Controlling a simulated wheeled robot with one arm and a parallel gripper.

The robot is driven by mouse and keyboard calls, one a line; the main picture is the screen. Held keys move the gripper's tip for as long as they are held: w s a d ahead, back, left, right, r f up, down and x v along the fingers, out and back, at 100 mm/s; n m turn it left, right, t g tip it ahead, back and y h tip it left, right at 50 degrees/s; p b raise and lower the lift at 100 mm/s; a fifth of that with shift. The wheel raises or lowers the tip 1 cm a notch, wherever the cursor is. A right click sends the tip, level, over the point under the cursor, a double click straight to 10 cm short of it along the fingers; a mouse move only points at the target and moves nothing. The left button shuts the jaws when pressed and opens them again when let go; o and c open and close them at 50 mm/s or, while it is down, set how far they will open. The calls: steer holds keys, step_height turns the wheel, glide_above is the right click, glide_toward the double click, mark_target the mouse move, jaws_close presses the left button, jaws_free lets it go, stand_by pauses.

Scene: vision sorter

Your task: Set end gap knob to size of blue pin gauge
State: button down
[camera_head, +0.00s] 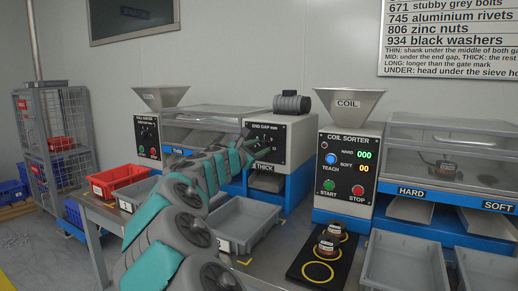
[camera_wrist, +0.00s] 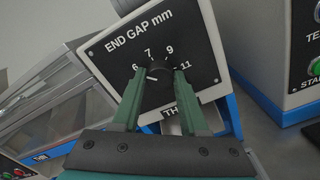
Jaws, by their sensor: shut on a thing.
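The end gap knob (camera_wrist: 157,72) is a dark round dial on the white-edged black END GAP mm panel (camera_wrist: 150,50), with marks 6, 7, 9 and 11 around it. My gripper (camera_wrist: 158,78) has its green fingers on either side of the knob, shut on it. A small white mark shows at the knob's lower left, on the side of the 6; its exact reading is too small to tell. In the head view my gripper (camera_head: 244,139) reaches the left part of the same panel (camera_head: 280,143) and hides the knob. No blue pin gauge can be made out.
The coil sorter (camera_head: 345,165) stands to the right, with two coils (camera_head: 328,243) on a black mat in front. A grey bin (camera_head: 255,222) lies below the panel. A text board (camera_head: 450,40) hangs on the wall.

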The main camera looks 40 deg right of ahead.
steer(key=shift+f+n, duration=0.1)
steer(key=shift+n, duration=0.2)
steer(key=shift+c, duration=2.2)
jaws_free()
steer(key=shift+a, duration=0.1)
steer(key=v, duration=0.7)
steer(key=shift+a+b, duration=0.3)
steer(key=shift+b, duration=0.1)
steer(key=shift+s, duration=0.1)
